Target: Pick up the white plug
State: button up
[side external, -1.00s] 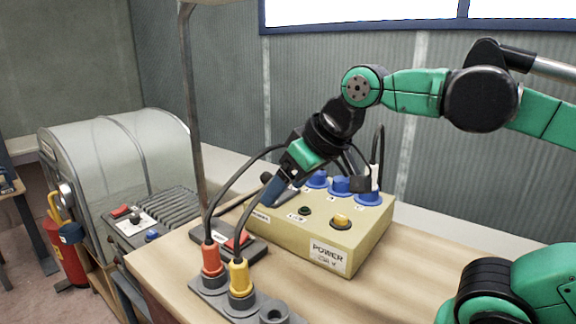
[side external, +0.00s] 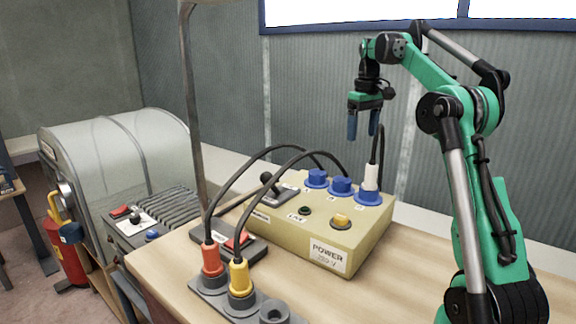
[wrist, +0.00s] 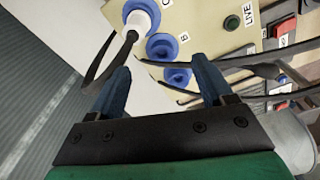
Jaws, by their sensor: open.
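The white plug (side external: 371,177) stands upright in the rightmost blue socket (side external: 368,197) on top of the beige power box (side external: 285,238). A black cable rises from its top. It also shows at the top of the wrist view (wrist: 142,17), seated in its blue ring. My gripper (side external: 365,138) points down above and slightly left of the plug, apart from it. Its two blue fingers are open, with nothing held. In the wrist view the fingers (wrist: 163,80) are spread, and the plug lies beyond the left fingertip.
Two more blue sockets (side external: 341,186) sit left of the plug. An orange plug (side external: 211,259) and a yellow plug (side external: 239,277) stand in a grey strip (side external: 274,314) at the front, their black cables arching to the box. A grey post (side external: 197,120) rises at left.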

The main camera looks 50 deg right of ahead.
aim_at(371, 176)
jog(key=d, duration=0.1)
jog(key=s+d+f, duration=0.1)
jog(key=d, duration=0.1)
jog(key=shift+s+f+m, duration=0.25)
jog(key=shift+s+m, duration=0.05)
jog(key=shift+s, duration=0.1)
jog(key=shift+s+d+f, duration=0.1)
jog(key=shift+f, duration=5.3)
grip_shut()
